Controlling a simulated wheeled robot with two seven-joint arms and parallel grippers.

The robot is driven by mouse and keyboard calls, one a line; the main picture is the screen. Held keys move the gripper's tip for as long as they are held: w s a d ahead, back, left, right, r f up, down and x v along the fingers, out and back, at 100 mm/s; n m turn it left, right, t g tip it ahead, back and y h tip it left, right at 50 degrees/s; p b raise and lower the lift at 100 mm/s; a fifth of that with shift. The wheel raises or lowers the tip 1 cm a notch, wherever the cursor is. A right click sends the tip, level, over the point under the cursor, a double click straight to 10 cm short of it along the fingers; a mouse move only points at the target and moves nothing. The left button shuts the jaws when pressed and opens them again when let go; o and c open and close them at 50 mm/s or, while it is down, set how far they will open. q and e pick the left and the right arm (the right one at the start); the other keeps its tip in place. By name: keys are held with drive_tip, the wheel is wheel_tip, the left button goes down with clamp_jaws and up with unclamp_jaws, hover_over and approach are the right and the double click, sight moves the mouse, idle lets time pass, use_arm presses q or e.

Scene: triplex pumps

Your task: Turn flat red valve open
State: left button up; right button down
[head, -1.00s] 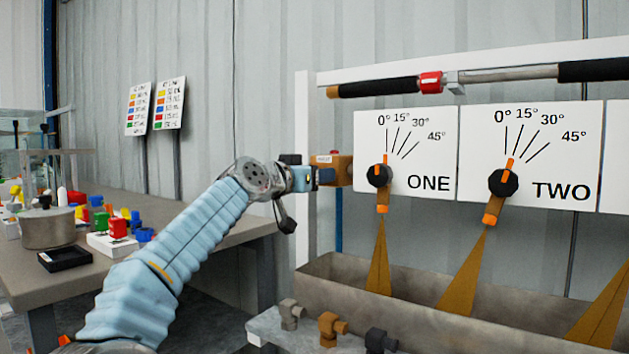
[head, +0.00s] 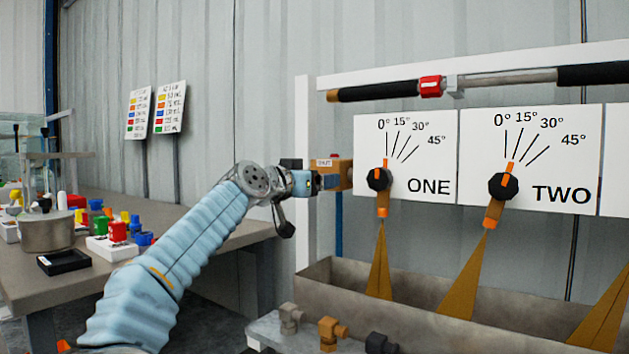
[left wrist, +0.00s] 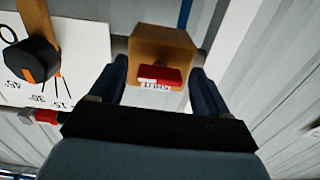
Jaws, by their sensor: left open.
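A flat red piece (left wrist: 158,75) sits on an ochre block (left wrist: 161,43), beside a small white label that seems to read SHUT. In the head view the ochre block (head: 346,172) is at the left end of the dial panels, with the label on top and the red piece very small. My left gripper (head: 326,180) is right at the block's left side. In the left wrist view my left gripper (left wrist: 160,83) is open, with one dark finger on each side of the red piece. Gaps show between fingers and red piece. My right gripper is out of view.
Dial panels ONE (head: 428,187) and TWO (head: 562,194) stand right of the block, above a metal trough (head: 330,287). A pipe with a red collar (head: 430,86) runs above. A workbench (head: 95,275) with colored parts is at left.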

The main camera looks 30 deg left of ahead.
use_arm(q)
drive_tip(key=s+a+b, duration=0.1)
drive_tip(key=s+b, duration=0.2)
drive_tip(key=s, duration=1)
drive_tip(key=shift+s, duration=0.4)
